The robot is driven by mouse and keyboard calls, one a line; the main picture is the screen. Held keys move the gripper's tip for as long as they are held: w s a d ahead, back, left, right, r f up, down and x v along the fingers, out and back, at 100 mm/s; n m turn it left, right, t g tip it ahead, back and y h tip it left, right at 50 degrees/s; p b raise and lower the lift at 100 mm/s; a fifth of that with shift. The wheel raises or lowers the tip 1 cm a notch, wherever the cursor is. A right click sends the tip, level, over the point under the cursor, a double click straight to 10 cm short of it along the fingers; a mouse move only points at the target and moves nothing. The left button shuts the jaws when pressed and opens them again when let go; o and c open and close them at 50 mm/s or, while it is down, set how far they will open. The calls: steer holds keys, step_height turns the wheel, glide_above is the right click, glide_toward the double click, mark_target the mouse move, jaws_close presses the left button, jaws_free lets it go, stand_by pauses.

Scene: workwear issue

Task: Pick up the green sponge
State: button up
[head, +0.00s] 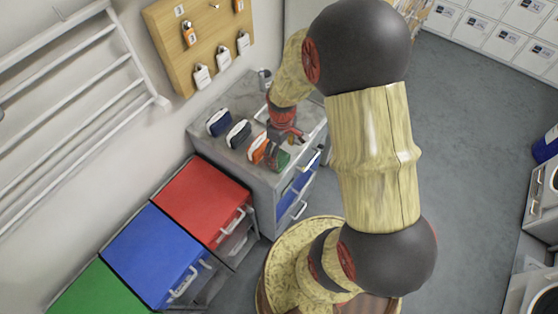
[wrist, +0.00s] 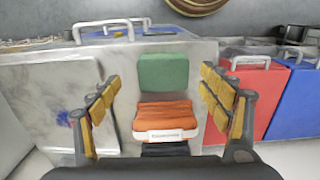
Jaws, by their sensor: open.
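The green sponge (head: 278,158) is on the grey cabinet top, at the near end of a row, partly hidden by my gripper in the head view. In the wrist view the green sponge (wrist: 163,72) shows as a plain green block between and just beyond the fingertips. My gripper (wrist: 160,82) is open, with one finger on each side and nothing held. In the head view my gripper (head: 287,134) hangs over the cabinet close to the green sponge. I cannot tell its exact height above it.
An orange item (wrist: 165,116) with a white label sits right beside the green sponge. A dark item (head: 238,133) and a blue item (head: 219,122) continue the row. The cabinet top (head: 205,145) has some bare room. Red (head: 200,200) and blue (head: 150,255) bins stand alongside.

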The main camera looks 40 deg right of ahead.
mark_target(279, 158)
steer(key=f, duration=0.4)
steer(key=shift+w+a+f, duration=0.15)
steer(key=shift+a+f, duration=0.1)
steer(key=shift+c, duration=0.9)
steer(key=c, duration=0.6)
